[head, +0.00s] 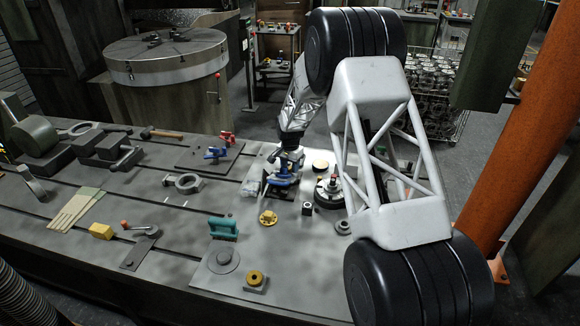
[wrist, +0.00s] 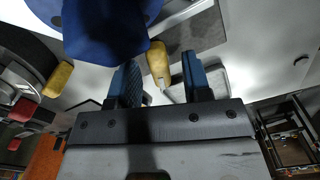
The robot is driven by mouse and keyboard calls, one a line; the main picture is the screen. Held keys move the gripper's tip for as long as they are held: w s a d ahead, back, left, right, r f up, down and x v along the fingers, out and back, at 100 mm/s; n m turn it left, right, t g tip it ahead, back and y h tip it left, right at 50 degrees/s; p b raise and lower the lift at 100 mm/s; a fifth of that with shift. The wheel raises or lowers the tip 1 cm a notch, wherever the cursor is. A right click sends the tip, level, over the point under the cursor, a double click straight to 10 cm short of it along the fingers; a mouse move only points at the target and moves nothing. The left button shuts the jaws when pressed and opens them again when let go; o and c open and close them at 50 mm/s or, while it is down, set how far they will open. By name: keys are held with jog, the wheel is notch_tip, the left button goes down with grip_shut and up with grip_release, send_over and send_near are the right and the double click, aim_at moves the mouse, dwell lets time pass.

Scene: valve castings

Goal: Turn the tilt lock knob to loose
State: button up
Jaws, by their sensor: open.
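A blue fixture (head: 281,180) on a dark base stands on the pale plate, below the end of my arm. In the wrist view a large blue body (wrist: 105,25), probably the same fixture, fills the top. A yellow handle (wrist: 158,62) sticks out beside it; this may be the tilt lock knob, but no marking shows. My gripper (wrist: 159,80) is open, with its two blue-tipped fingers apart on either side of the yellow handle. I cannot tell whether either finger touches it. In the head view my gripper (head: 291,160) is small and partly merges with the fixture.
A second yellow piece (wrist: 58,78) shows at left in the wrist view. A round dark fixture (head: 327,192) stands close to the right.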

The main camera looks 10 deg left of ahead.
grip_shut()
dwell(0.3)
jog(key=shift+n, duration=0.5)
jog(key=n, duration=0.3)
jog(key=shift+n, duration=0.3)
jog(key=n, duration=1)
jog(key=shift+n, duration=2.6)
